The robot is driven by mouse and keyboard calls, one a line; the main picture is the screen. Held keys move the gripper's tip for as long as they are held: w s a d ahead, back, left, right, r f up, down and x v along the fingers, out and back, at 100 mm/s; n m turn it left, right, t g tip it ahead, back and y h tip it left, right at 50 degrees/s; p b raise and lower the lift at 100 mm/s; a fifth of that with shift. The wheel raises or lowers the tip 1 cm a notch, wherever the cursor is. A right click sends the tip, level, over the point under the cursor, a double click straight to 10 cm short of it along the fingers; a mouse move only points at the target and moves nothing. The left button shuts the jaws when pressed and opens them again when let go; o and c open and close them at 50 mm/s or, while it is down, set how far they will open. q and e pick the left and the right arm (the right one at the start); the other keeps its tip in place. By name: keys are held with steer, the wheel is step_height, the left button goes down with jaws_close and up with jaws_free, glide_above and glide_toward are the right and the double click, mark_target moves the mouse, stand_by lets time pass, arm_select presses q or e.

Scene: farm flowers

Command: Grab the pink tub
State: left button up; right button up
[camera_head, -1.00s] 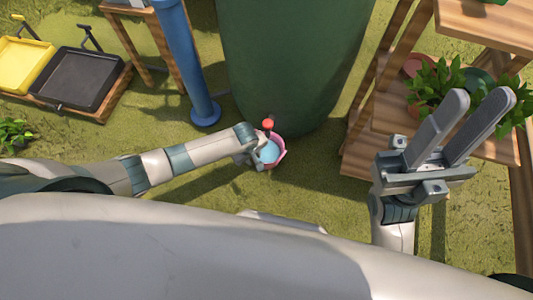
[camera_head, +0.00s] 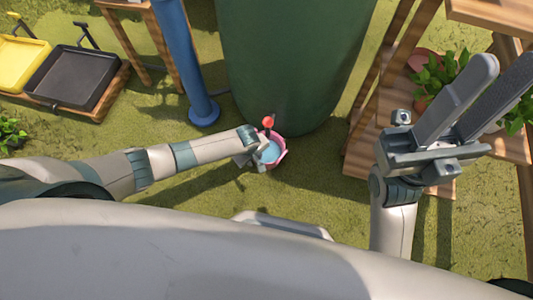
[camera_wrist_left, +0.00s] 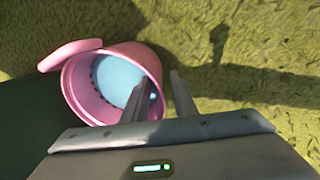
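The pink tub (camera_head: 282,157) stands on the grass at the foot of the green barrel, under a red-handled tap, with blue, water-like contents inside. In the left wrist view the tub (camera_wrist_left: 75,85) is at the left, with its rim facing me. My left gripper (camera_head: 262,158) is at the tub; in its wrist view the gripper (camera_wrist_left: 162,85) has one finger inside the rim and the other outside. The fingers are apart with the tub's wall between them, and a gap shows. My right gripper (camera_head: 490,95) is open, empty and raised, far from the tub.
The large green barrel (camera_head: 290,60) stands right behind the tub, with its red tap (camera_head: 268,122) above it. A blue post (camera_head: 185,60) is to the left. A wooden shelf (camera_head: 365,150) with potted plants is at the right. Black (camera_head: 70,75) and yellow trays lie far left. Grass in front is open.

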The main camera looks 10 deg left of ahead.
arm_select(q)
jaws_close()
stand_by(1.5)
